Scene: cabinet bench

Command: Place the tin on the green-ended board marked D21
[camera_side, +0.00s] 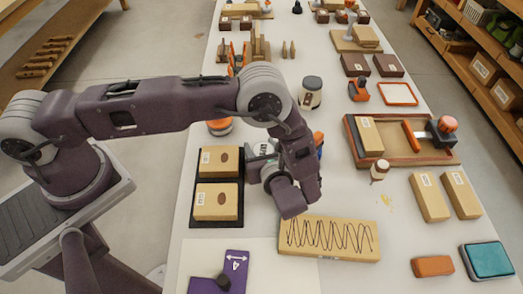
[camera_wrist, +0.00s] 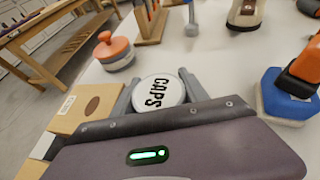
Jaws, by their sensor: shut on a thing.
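A round tin with a white lid lettered CAPS (camera_wrist: 158,91) sits between the two fingers of my gripper (camera_wrist: 157,86) in the wrist view. My gripper is shut on it. In the side view the tin (camera_side: 262,149) shows partly, just right of a dark tray, with my wrist in front of it. I cannot tell whether it touches the table. No green-ended board can be made out, and no label reads clearly as D21. Two pale labelled boards, one (camera_side: 428,197) left of the other (camera_side: 461,194), lie on the right of the table.
The dark tray (camera_side: 194,224) holds two labelled boxes. A scribbled board (camera_side: 328,239) lies in front of my wrist. An orange-topped pot (camera_wrist: 115,52) stands beyond the tin. A framed wooden tray (camera_side: 440,158) lies at right. A blue-and-orange object (camera_wrist: 288,96) stands right of my gripper.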

